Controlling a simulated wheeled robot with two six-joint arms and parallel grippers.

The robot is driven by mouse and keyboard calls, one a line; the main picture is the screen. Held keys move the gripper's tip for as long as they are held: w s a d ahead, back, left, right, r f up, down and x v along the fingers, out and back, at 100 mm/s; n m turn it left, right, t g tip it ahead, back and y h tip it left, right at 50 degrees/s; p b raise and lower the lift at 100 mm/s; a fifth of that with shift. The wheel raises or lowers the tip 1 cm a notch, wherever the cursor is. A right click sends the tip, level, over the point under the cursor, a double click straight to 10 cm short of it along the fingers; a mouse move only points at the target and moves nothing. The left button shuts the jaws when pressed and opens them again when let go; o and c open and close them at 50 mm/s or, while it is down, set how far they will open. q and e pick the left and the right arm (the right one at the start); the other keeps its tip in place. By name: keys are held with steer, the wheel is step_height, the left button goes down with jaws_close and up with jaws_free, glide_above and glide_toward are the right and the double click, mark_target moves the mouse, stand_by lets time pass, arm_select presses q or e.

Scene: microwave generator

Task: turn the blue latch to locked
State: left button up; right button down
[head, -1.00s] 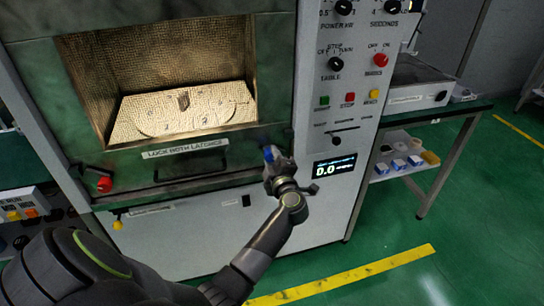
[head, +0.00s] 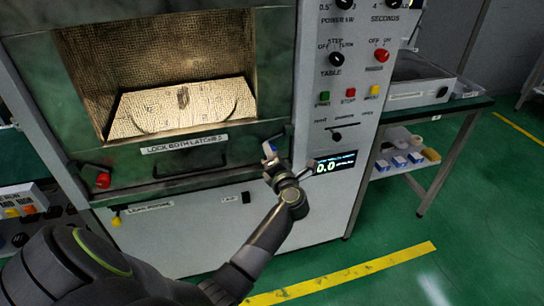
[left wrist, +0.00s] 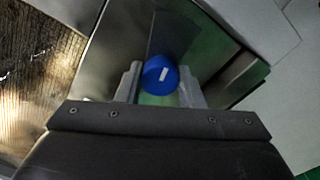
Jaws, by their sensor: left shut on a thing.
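The blue latch (left wrist: 160,75) is a round knob with a white mark, between the two fingers of my left gripper (left wrist: 163,84) in the left wrist view. In the head view my left gripper (head: 272,158) is at the right lower corner of the oven door, shut on the blue latch (head: 268,148), which is mostly hidden by the fingers. The white mark on the knob is tilted slightly off upright in the wrist view. My right gripper is in neither view.
A red latch knob (head: 103,180) sits at the door's lower left. A door handle (head: 190,164) lies between the latches, under the label "LOCK BOTH LATCHES" (head: 185,144). The control panel (head: 345,100) is right of my gripper. Green floor is open at the lower right.

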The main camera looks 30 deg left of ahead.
arm_select(q)
steer(key=shift+n+b, duration=0.45)
steer(key=shift+n, duration=1.15)
steer(key=o, duration=1)
steer(key=shift+d, duration=0.15)
